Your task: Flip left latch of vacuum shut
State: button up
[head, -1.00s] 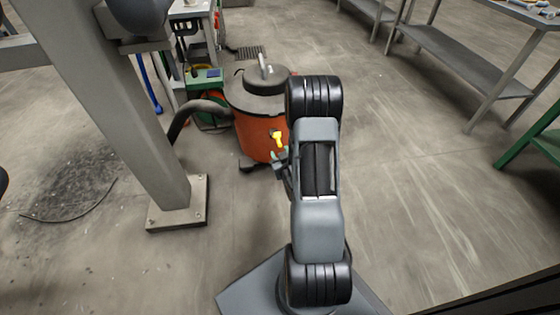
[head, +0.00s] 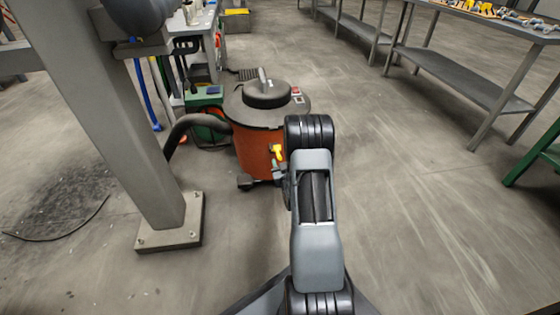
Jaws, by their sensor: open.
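The vacuum (head: 257,145) is an orange drum with a dark grey lid (head: 265,103), standing on the floor ahead of me. A yellow latch (head: 277,153) shows on the drum's near side, below the lid rim. I cannot tell whether it is flipped open or shut. No second latch shows; my arm covers the drum's right part. My gripper (head: 279,168) is small and partly hidden behind my arm. It is open, just below and beside the yellow latch in the picture. I cannot tell whether it touches the latch.
A grey post with a bolted foot (head: 170,222) stands to the left. A dark hose (head: 180,130) runs from the vacuum's left side, near a green box (head: 204,98). Grey benches (head: 465,80) stand at the right. Floor right of the vacuum is clear.

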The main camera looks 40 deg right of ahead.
aim_at(277, 152)
jog(key=shift+b+x, duration=0.3)
jog(key=shift+x, duration=1.15)
grip_shut()
jog(key=shift+d, duration=0.1)
